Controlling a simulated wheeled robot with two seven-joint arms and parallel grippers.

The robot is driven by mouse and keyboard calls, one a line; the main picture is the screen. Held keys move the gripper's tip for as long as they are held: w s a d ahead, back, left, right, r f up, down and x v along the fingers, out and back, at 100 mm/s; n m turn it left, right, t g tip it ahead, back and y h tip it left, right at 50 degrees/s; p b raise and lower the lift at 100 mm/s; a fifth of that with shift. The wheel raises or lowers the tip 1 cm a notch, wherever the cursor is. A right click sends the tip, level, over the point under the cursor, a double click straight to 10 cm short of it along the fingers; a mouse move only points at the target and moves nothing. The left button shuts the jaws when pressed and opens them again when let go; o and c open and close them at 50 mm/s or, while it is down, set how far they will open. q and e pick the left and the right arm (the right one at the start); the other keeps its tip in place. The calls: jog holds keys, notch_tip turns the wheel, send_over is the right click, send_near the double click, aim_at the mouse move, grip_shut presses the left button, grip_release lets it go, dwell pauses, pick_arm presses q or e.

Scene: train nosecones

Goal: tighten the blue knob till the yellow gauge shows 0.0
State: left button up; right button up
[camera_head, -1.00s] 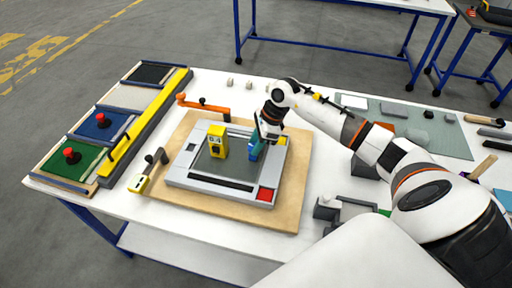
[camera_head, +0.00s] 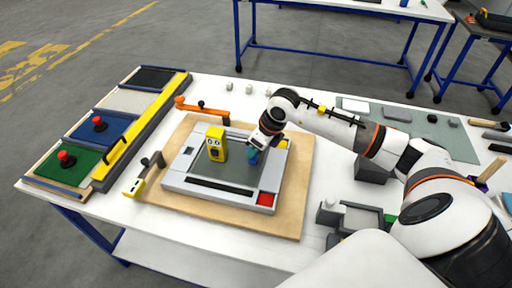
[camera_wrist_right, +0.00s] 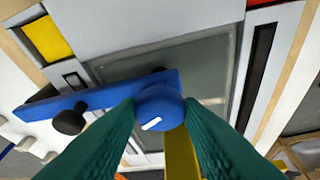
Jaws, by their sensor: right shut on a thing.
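The blue knob (camera_wrist_right: 160,106) has a white mark and sits at the end of a blue bar (camera_wrist_right: 100,97) over the grey fixture (camera_head: 218,186). In the right wrist view the teal fingers of my right gripper (camera_wrist_right: 162,118) are shut on the knob from both sides. In the head view my right gripper (camera_head: 254,154) points down at the fixture and mostly hides the knob. The yellow gauge (camera_head: 216,144) stands upright on the fixture's dark plate, left of the gripper. Its display is too small to read. My left gripper is not in view.
The fixture lies on a wooden board (camera_head: 287,216) on the white table. An orange clamp (camera_head: 203,109) lies behind it, and a black-handled tool with a yellow end (camera_head: 138,187) lies left. Red-knobbed panels (camera_head: 65,158) stand further left. Grey blocks (camera_head: 330,212) stand right of the board.

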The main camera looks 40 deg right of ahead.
dwell(0.4)
jog(key=o, duration=1)
jog(key=shift+c, duration=0.2)
jog(key=shift+r, duration=0.1)
jog(key=shift+s+d+r, duration=0.1)
jog(key=shift+r, duration=0.2)
jog(key=b+v, duration=0.3)
jog(key=v, duration=0.8)
jog(key=shift+r, duration=0.1)
